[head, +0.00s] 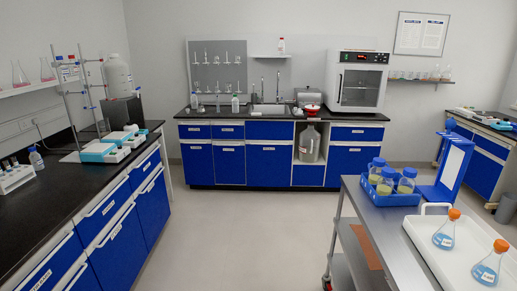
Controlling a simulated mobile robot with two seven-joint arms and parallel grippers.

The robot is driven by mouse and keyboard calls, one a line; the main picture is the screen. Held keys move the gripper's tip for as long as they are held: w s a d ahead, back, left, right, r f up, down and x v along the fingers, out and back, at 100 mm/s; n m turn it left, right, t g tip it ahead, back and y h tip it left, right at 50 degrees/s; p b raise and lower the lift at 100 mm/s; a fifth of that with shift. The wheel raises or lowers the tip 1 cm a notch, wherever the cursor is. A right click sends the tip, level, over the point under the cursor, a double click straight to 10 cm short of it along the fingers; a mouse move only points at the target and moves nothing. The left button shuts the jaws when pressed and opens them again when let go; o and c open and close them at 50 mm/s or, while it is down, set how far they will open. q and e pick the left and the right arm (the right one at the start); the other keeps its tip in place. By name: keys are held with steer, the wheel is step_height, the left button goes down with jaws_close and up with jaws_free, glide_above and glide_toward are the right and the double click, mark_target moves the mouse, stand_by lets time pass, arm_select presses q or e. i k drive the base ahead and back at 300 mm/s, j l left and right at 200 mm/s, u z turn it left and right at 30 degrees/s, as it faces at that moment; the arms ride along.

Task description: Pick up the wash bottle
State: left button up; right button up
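A small pale bottle with a dark bluish top (36,158) stands upright on the left black bench, behind the white tube rack; it looks like a wash bottle. Another small pale bottle with a bluish top (235,104) stands on the back counter, left of the sink. Neither of my grippers is in view.
A white rack with tubes (14,178) and several white-and-teal devices (98,152) stand on the left bench (60,198). A metal cart (385,222) at right carries blue-capped bottles (384,187) and orange-stoppered flasks (443,236). The middle floor (245,235) is clear.

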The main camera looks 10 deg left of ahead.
mark_target(235, 105)
steer(key=i+j+u, duration=0.35)
steer(key=i, duration=0.4)
steer(key=i+u, duration=0.35)
steer(key=i, duration=0.35)
steer(key=i+j+z, duration=0.15)
steer(key=i, duration=1.35)
steer(key=i+z, duration=0.2)
steer(key=i, duration=0.2)
steer(key=i+j+z, duration=0.2)
steer(key=i, duration=0.2)
